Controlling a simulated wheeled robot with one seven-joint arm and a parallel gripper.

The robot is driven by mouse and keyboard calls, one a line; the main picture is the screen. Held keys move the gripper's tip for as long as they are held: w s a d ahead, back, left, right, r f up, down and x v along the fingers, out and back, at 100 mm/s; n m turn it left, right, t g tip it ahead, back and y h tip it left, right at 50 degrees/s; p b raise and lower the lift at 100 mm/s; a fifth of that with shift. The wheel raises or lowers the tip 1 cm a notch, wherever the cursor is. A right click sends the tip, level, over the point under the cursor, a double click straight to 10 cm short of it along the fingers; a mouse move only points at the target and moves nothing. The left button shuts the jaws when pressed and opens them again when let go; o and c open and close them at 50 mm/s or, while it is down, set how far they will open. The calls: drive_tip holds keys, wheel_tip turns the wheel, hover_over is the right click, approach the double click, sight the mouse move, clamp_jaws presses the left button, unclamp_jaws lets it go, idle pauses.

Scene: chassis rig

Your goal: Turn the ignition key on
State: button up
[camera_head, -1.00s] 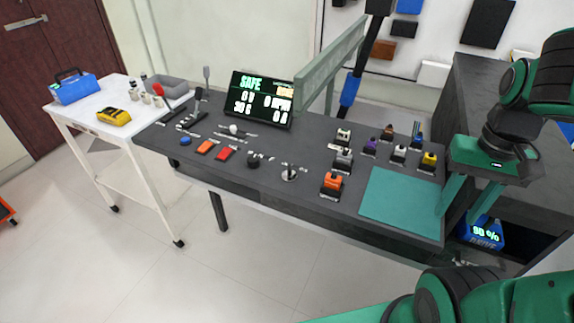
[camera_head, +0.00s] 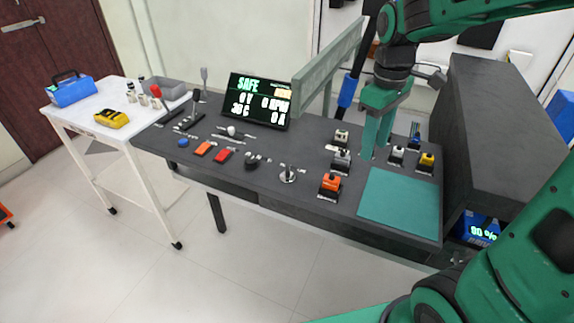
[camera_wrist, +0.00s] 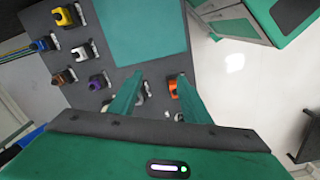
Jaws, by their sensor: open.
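The dark console (camera_head: 320,150) carries several controls. No part is clearly readable as the ignition key. A small metal piece on a round base (camera_head: 288,175) stands near the front edge and may be the key switch. A black knob (camera_head: 251,161) sits left of it. My gripper (camera_head: 375,152) is open and empty, pointing down over the right rear of the console, among the coloured blocks and right of the metal piece. In the wrist view its two green fingers (camera_wrist: 160,76) are apart. An orange block (camera_wrist: 173,89) shows between them. The fingers hide part of the block row.
A lit SAFE display (camera_head: 257,100) stands at the console's rear, beside an upright green panel (camera_head: 325,68). Coloured blocks, including yellow (camera_head: 427,161) and orange (camera_head: 330,185), surround my gripper. A teal mat (camera_head: 400,203) is bare. A white cart (camera_head: 75,117) stands at left.

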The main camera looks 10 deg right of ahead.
drive_tip(key=w+a+f+n, duration=0.1)
drive_tip(key=w+a+n, duration=0.4)
drive_tip(key=w+a, duration=0.3)
drive_tip(key=n, duration=0.5)
hover_over(287, 168)
wheel_tip(287, 168, down, 2)
wheel_tip(287, 168, down, 11)
drive_tip(key=shift+w+r, duration=0.1)
drive_tip(key=shift+r, duration=0.1)
drive_tip(key=c, duration=1)
